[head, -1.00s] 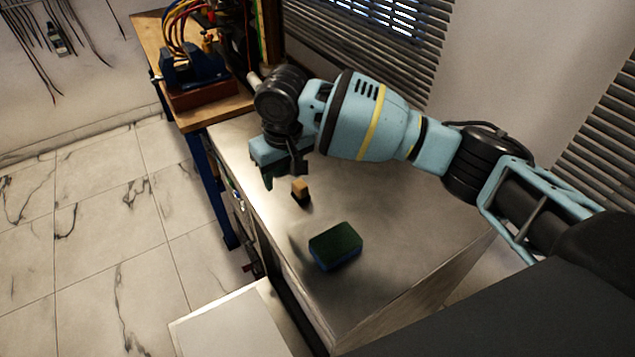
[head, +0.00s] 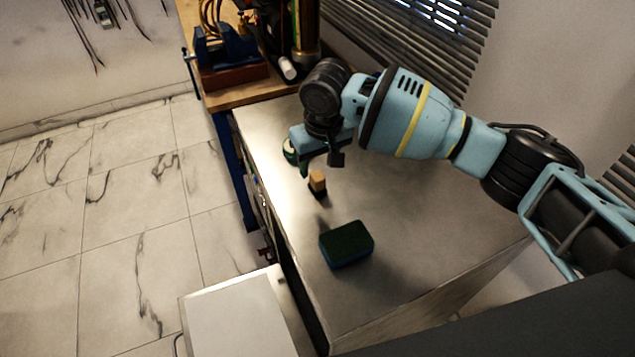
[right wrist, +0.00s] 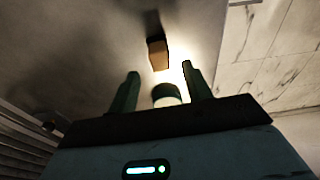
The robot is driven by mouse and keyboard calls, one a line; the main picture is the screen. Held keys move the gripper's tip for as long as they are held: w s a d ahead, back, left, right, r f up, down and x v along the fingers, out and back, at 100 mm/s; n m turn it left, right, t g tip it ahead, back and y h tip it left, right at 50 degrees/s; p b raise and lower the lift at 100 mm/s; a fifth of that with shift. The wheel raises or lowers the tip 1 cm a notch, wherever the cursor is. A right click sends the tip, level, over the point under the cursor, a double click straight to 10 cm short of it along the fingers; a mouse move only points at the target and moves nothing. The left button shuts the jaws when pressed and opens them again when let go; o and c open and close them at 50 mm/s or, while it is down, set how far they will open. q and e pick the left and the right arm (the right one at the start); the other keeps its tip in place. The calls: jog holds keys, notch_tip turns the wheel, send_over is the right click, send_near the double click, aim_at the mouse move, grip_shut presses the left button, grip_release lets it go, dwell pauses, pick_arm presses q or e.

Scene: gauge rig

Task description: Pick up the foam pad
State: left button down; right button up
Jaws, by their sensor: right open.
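A block with a dark green top and blue sides (head: 347,243), which looks like the foam pad, lies flat on the metal bench top near its front left part. My right gripper (head: 320,163) is open and points down, farther back on the bench than the pad and apart from it. In the right wrist view the fingers of my right gripper (right wrist: 160,72) stand apart with nothing held. The pad cannot be made out in that view. My left gripper is not in view.
A small tan block with a dark base (head: 317,182) stands by the right gripper's fingertips; it also shows in the right wrist view (right wrist: 158,53). A rounded green thing (head: 290,151) is partly hidden behind the gripper. A blue vise (head: 222,50) stands on the wooden bench behind.

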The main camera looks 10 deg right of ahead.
aim_at(318, 176)
jog(key=shift+w+f, duration=0.15)
jog(key=shift+f, duration=1.1)
jog(key=shift+w+f, duration=0.15)
jog(key=shift+f, duration=1.1)
jog(key=shift+c, duration=0.4)
jog(key=c, duration=1)
